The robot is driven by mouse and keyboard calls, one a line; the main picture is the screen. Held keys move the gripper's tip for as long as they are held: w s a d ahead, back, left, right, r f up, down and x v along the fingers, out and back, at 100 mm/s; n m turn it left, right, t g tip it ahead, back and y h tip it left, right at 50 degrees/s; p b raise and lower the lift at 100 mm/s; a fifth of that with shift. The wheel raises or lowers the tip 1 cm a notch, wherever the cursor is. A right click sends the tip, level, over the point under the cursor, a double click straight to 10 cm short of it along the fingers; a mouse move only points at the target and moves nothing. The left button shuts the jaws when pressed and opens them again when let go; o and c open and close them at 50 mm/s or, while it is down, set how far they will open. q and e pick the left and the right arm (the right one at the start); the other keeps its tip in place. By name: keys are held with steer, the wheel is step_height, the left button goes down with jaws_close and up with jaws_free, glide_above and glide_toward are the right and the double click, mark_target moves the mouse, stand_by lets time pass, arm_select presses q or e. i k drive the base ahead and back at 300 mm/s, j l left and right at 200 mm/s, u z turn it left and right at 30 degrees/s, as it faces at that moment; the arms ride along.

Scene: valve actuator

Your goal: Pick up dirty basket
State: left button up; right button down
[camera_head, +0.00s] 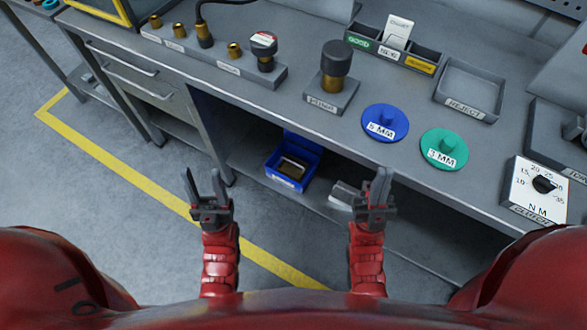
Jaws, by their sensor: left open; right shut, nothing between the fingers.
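A blue basket (283,180) sits on the lower shelf under the workbench, near the middle of the view. A dark, brownish block-like thing lies inside it. A label shows on its front, too small to read. My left gripper (205,180) is open and empty, in front of the bench and to the left of the basket. My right gripper (381,181) is shut and empty, to the right of the basket. It partly hides a small grey object (341,196) on the same shelf. Neither gripper touches the basket.
The workbench top (300,110) juts out above the shelf. On it are a blue 5 MM disc (385,122), a green 3 MM disc (444,149), a reject tray (440,97) and a torque dial box (536,190). Drawers (140,85) are at left. The floor at left is clear.

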mark_target(290, 166)
steer(key=i+j+z, duration=0.1)
steer(key=j+z, duration=0.25)
steer(key=j, duration=0.3)
steer(key=j+z, duration=0.3)
steer(key=j, duration=0.35)
steer(key=k+j+z, duration=0.1)
steer(key=j+z, duration=0.25)
steer(key=j, duration=0.35)
